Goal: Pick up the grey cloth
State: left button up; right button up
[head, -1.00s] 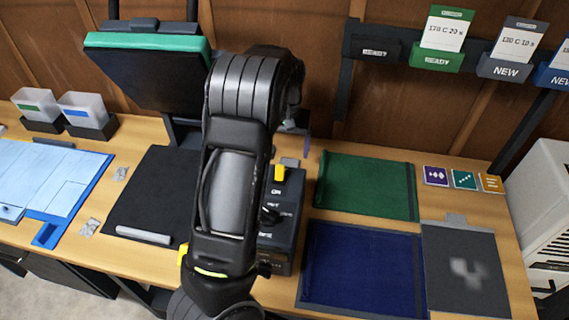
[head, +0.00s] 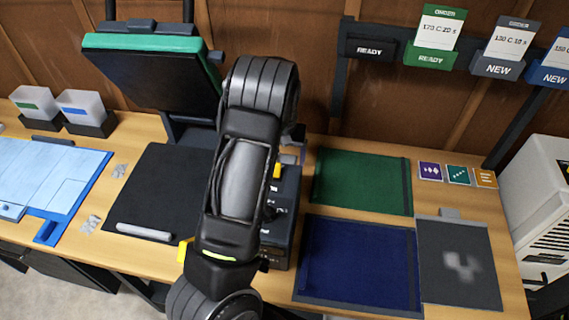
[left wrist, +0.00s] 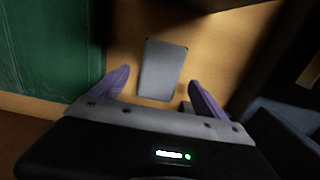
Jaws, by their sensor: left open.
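A small grey rectangular cloth (left wrist: 163,66) lies flat on the wooden bench in the left wrist view, beside the green mat. In the head view only a small grey patch of it (head: 288,159) shows beside my arm. My left gripper (left wrist: 159,84) is open, with its two purple fingers on either side of the cloth's near part in the picture. The fingers look apart from the cloth, but the height above it cannot be told. In the head view my left gripper (head: 300,148) is mostly hidden behind my arm. My right gripper is not in view.
The green mat (head: 360,182) and blue mat (head: 358,265) lie right of my arm, with a dark grey mat (head: 459,265) beyond. A black control box (head: 283,235) stands under my arm. A black press with a raised lid (head: 150,75) is at left.

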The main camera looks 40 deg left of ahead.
pick_arm(q)
jog(key=shift+f, duration=0.95)
jog(key=c, duration=1.5)
jog(key=shift+o, duration=0.2)
jog(key=shift+r, duration=0.1)
notch_tip(320, 180, up, 10)
jog(key=b, duration=0.2)
